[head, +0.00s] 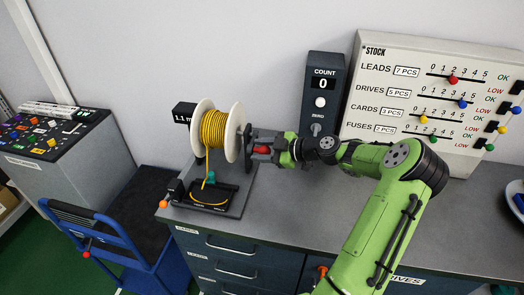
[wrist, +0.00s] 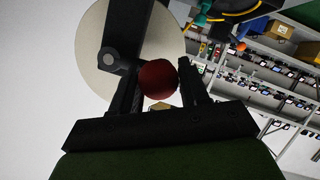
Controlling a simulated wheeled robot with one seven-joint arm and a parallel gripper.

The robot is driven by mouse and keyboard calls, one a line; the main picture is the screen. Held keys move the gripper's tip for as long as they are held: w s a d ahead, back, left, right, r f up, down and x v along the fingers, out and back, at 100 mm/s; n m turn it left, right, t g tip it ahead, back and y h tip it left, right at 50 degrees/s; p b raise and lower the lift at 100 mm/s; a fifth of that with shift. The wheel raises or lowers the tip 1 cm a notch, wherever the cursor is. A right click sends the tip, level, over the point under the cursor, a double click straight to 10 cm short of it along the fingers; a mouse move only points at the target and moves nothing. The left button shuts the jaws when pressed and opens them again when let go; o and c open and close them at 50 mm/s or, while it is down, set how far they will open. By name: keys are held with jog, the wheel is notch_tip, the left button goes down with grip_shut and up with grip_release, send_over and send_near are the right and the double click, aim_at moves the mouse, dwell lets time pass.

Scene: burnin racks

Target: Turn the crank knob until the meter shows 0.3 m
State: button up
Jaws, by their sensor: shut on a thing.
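A spool with white flanges (head: 232,132) and yellow cable (head: 214,128) stands on a dark stand at the left of the bench. Its dark crank arm (head: 247,145) is on the spool's right side and carries a red knob (head: 262,149). A black meter display (head: 183,114) behind the spool reads about 1.1 m, its end partly hidden by the flange. My gripper (head: 262,146) comes from the right and is shut on the red knob. In the wrist view the red knob (wrist: 158,79) sits between the two fingers, in front of the white flange (wrist: 100,55).
A dark COUNT box (head: 322,100) showing 0 and a STOCK board (head: 385,110) with coloured sliders stand behind my arm. A blue cart (head: 120,235) is left of the bench.

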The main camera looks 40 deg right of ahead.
jog(key=shift+f, duration=0.25)
jog(key=shift+w+d+f+b, duration=0.1)
jog(key=shift+d+f+b, duration=0.05)
jog(key=shift+f+b, duration=0.45)
jog(key=shift+d+f+b, duration=0.1)
jog(key=shift+f+b, duration=0.4)
jog(key=shift+f, duration=0.05)
jog(key=shift+d+f, duration=0.1)
